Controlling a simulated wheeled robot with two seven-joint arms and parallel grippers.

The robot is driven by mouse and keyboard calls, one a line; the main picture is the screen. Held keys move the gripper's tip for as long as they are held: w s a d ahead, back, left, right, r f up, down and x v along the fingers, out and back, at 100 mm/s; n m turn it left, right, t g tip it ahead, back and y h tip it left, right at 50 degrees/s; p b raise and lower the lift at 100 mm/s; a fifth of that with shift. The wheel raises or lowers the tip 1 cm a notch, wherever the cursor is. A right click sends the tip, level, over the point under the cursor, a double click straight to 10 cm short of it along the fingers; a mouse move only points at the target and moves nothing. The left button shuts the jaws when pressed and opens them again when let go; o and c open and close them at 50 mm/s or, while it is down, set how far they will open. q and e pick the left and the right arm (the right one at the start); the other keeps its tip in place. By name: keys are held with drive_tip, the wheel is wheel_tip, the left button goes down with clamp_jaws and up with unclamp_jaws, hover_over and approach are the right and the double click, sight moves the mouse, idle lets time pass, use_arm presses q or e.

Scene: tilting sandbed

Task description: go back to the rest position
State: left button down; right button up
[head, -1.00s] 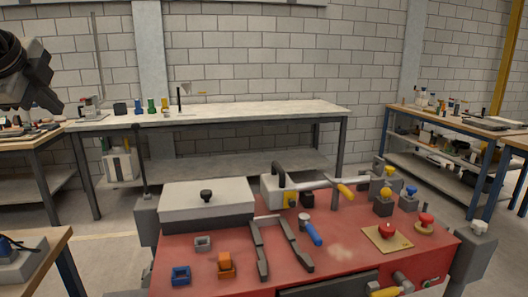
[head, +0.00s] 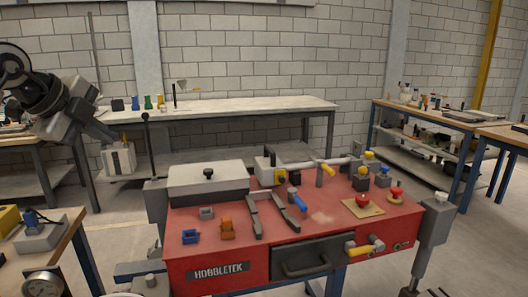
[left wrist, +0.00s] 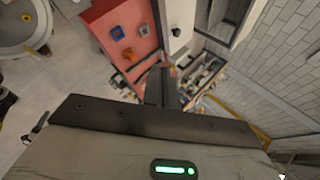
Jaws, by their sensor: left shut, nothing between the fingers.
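My left gripper (head: 108,136) hangs in the air at the left of the head view, on a dark grey arm. It is shut and empty, above and to the left of the red HOBBLETEK bench (head: 225,270). In the left wrist view its closed fingers (left wrist: 162,85) point away from the camera, with the red bench (left wrist: 135,30) below and beyond them. It touches nothing that I can see. My right gripper is not in view.
On the bench are a grey lidded box (head: 207,183), a blue block (head: 190,237), an orange block (head: 227,229) and a red button (head: 362,201). A side table (head: 68,235) stands at the lower left. A long workbench (head: 250,107) stands behind. Floor shows between them.

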use_arm(q)
drive_tip(key=s+d+f+m+h, duration=0.1)
drive_tip(key=s+d+f+h, duration=0.2)
drive_tip(key=d+f+h, duration=0.35)
drive_tip(key=s+d+f+m+h, duration=0.1)
drive_tip(key=s+d+f+h, duration=0.2)
drive_tip(key=d, duration=0.7)
drive_tip(key=s+d+f+m+h, duration=0.1)
drive_tip(key=s+d+f+h, duration=0.1)
drive_tip(key=d+f+h, duration=0.55)
drive_tip(key=s+a+f+n+t+y, duration=0.2)
drive_tip(key=f+n+t+y, duration=0.2)
drive_tip(key=f+n+y, duration=0.3)
drive_tip(key=s+a+f+n+t+y, duration=0.25)
drive_tip(key=f+n+t+y, duration=0.3)
drive_tip(key=n, duration=0.45)
drive_tip(key=s+a+f+n+g+y, duration=0.1)
drive_tip(key=s+f+n+g+y, duration=0.3)
drive_tip(key=s+f, duration=1)
drive_tip(key=f+g, duration=0.1)
drive_tip(key=g, duration=0.2)
drive_tip(key=shift+s+a+f+g, duration=0.15)
drive_tip(key=shift+s+f+g, duration=0.1)
drive_tip(key=shift+s+g, duration=0.1)
